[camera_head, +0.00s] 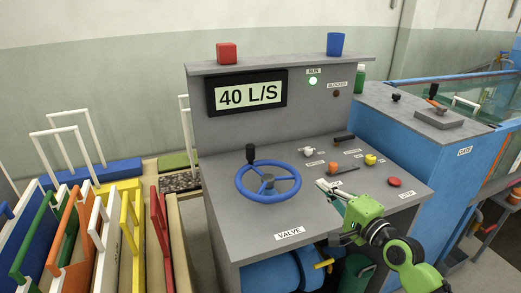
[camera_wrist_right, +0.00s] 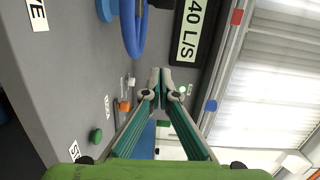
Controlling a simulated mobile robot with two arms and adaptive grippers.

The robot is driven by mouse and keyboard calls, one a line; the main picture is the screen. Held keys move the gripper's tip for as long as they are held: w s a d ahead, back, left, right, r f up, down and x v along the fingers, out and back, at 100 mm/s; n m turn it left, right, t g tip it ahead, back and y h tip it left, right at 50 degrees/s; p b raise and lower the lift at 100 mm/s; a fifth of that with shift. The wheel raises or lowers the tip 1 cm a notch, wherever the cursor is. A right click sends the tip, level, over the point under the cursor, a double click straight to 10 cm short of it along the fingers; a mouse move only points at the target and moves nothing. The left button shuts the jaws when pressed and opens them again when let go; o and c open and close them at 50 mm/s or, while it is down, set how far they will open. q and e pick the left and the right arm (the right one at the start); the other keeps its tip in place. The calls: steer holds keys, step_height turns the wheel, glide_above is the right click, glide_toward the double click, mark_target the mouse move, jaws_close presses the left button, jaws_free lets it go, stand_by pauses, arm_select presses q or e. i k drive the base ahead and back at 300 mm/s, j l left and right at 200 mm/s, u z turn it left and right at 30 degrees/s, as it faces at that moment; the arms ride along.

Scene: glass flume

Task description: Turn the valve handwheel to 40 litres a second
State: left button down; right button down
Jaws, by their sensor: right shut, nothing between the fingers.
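The blue valve handwheel (camera_head: 268,181) lies on the sloping grey console top, with its black knob (camera_head: 250,152) at the back left of the rim. The display (camera_head: 247,94) above it reads 40 L/S; it also shows in the right wrist view (camera_wrist_right: 190,30). My right gripper (camera_head: 327,188) is to the right of the wheel, apart from it, over the console. Its fingers (camera_wrist_right: 162,85) are shut and empty. Part of the wheel rim (camera_wrist_right: 135,30) shows at the top of the right wrist view. My left gripper is not in view.
Small controls sit right of the wheel, including an orange knob (camera_head: 333,167), a yellow knob (camera_head: 370,159) and a red button (camera_head: 394,181). A green RUN lamp (camera_head: 313,81) is lit. Coloured frames (camera_head: 75,235) stand at left.

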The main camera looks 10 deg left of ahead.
mark_target(268, 180)
steer(key=i+j, duration=0.25)
steer(key=j, duration=0.15)
steer(key=i+j, duration=0.25)
steer(key=j, duration=0.45)
steer(key=l, duration=0.1)
steer(key=i, duration=0.05)
